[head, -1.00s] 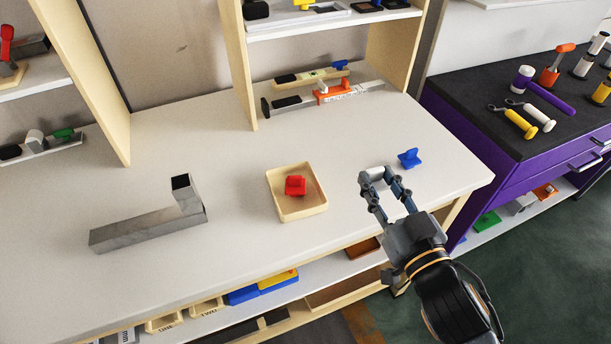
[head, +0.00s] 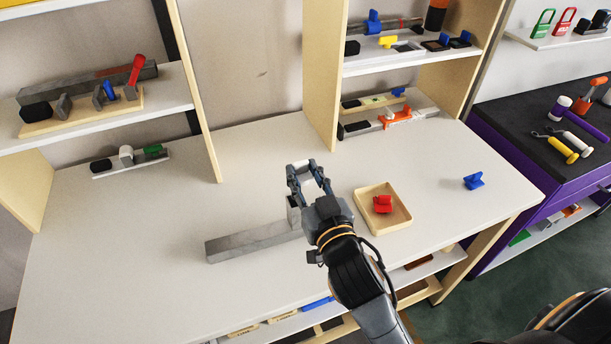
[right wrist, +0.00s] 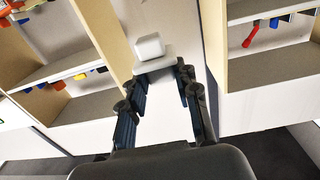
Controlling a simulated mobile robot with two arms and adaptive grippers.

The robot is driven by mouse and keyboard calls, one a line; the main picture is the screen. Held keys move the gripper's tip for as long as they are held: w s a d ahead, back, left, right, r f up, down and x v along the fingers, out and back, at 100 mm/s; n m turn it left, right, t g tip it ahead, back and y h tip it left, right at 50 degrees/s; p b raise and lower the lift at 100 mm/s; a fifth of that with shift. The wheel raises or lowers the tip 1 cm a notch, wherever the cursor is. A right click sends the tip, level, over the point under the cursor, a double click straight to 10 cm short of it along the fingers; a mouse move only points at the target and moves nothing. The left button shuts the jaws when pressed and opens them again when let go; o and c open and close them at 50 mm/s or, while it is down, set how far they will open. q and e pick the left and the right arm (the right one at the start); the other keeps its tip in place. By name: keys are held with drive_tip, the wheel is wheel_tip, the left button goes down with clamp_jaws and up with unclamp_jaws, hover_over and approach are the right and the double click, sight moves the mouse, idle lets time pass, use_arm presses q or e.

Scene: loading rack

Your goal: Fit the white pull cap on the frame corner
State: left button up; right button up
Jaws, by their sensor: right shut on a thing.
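The grey metal frame (head: 250,241) lies on the white table in the head view, a long square tube with a short stub (head: 293,213) at its right end. My right gripper (head: 306,170) is over that right end and partly hides the stub. In the right wrist view its fingertips (right wrist: 156,72) are shut on the white pull cap (right wrist: 149,48), a rounded white block on a flat plate. The cap is hard to make out in the head view. Whether it touches the frame, I cannot tell. My left gripper is not in view.
A shallow wooden tray (head: 398,219) with a red cap (head: 383,204) stands right of my gripper. A blue cap (head: 473,181) lies farther right. Shelves with sample parts (head: 128,160) stand behind. The table left of the frame is clear.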

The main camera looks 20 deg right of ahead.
drive_tip(key=shift+w+a+r, duration=0.1)
drive_tip(key=shift+w+a, duration=0.1)
drive_tip(key=shift+a, duration=0.45)
drive_tip(key=shift+d, duration=0.35)
drive_tip(key=shift+a, duration=0.1)
drive_tip(key=shift+f+b, duration=0.5)
drive_tip(key=shift+f, duration=0.4)
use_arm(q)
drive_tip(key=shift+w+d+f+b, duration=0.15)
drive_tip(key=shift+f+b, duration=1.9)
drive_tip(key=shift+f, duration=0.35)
use_arm(e)
wheel_tip(320, 180, down, 6)
drive_tip(key=o, duration=1)
